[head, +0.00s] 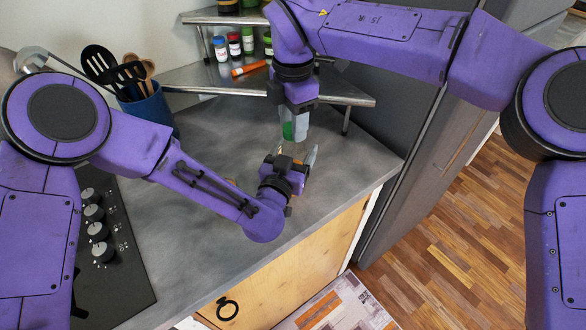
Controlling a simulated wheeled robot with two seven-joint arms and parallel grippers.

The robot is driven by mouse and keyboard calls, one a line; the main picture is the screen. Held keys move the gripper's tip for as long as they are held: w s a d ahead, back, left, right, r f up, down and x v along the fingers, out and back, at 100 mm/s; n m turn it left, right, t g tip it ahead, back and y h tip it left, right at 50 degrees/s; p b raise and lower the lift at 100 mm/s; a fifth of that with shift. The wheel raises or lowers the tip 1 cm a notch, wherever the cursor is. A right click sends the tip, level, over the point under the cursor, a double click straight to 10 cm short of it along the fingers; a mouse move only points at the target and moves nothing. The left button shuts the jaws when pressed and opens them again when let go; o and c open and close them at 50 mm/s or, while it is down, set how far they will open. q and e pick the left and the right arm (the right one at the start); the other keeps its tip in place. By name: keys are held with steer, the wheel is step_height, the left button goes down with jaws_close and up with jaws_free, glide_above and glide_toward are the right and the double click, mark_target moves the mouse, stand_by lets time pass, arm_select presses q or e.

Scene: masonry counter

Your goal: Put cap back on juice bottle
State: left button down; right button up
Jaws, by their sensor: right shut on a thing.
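My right gripper (296,108) points down over the counter near the corner shelf. It is shut on a small green and pale, see-through thing (287,130). I cannot tell whether this is the juice bottle or its cap, as the gripper hides its top. My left gripper (295,155) is just below it in the picture, low over the counter. Its body hides most of what lies between its fingers, and I cannot tell whether it holds anything. I cannot make out a separate bottle or cap.
A tiered metal corner shelf (210,77) holds several small jars (234,45) and an orange tube (249,69). A blue utensil crock (148,108) stands at the back left. Stove knobs (95,213) are at the left. The grey counter (180,255) is bare at its front; a refrigerator (405,120) stands right.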

steer(key=o, duration=1.2)
steer(key=shift+c, duration=0.2)
steer(key=shift+r, duration=2.35)
steer(key=shift+c, duration=0.3)
